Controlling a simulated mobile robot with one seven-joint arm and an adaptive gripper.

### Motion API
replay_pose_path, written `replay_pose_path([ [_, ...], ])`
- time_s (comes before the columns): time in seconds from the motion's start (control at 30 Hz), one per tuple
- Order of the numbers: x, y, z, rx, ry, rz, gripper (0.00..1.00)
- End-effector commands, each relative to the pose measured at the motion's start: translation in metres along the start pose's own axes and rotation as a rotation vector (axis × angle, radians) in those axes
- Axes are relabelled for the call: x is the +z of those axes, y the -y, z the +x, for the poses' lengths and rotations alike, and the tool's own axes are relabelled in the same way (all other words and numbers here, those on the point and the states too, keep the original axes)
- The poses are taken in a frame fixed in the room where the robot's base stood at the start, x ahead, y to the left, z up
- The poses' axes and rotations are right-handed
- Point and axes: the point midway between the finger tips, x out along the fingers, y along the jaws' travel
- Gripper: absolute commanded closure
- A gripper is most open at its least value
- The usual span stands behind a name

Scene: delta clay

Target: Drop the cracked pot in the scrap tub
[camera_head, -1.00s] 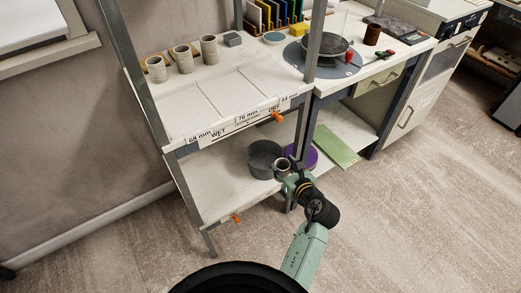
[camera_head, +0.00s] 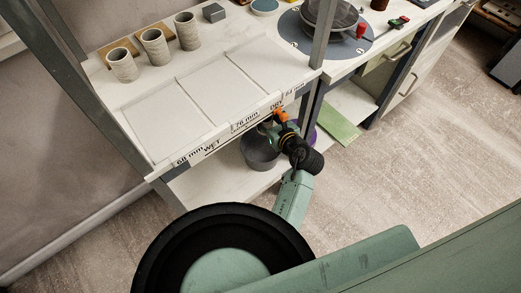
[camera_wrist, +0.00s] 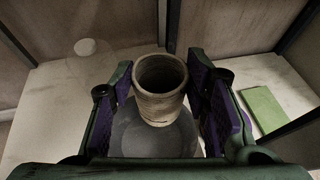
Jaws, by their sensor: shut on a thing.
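My gripper (camera_wrist: 160,92) is shut on a ribbed, grey-beige clay pot (camera_wrist: 160,108), held upright with its open mouth showing in the wrist view. No crack can be made out on it. A round grey tub (camera_wrist: 128,134) is below and behind the pot in the wrist view, and the pot overlaps it; the height between them cannot be told. In the head view the grey tub (camera_head: 258,155) stands on the lower shelf, partly covered by my gripper (camera_head: 268,128), and the held pot cannot be made out.
Three clay pots (camera_head: 154,47) stand on the upper shelf (camera_head: 165,115), whose labelled front edge lies close to my gripper. An orange knob (camera_head: 281,115) is on that edge. A green board (camera_head: 338,122) lies to the right. A purple thing is partly hidden beside my gripper.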

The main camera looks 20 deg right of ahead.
Motion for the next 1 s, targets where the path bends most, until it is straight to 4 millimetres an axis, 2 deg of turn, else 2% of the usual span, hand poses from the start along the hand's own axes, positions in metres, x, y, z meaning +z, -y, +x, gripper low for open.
replay_pose_path([
  [0.03, -0.011, 0.000, 0.004, -0.001, 0.001, 0.000, 0.87],
  [0.3, -0.037, 0.001, 0.015, -0.002, 0.001, 0.000, 0.87],
  [0.7, -0.041, 0.000, 0.017, -0.001, 0.001, 0.000, 0.87],
  [0.73, -0.041, 0.000, 0.017, -0.001, 0.001, 0.000, 0.57],
  [1.0, -0.041, 0.000, 0.017, -0.001, 0.000, 0.000, 0.39],
])
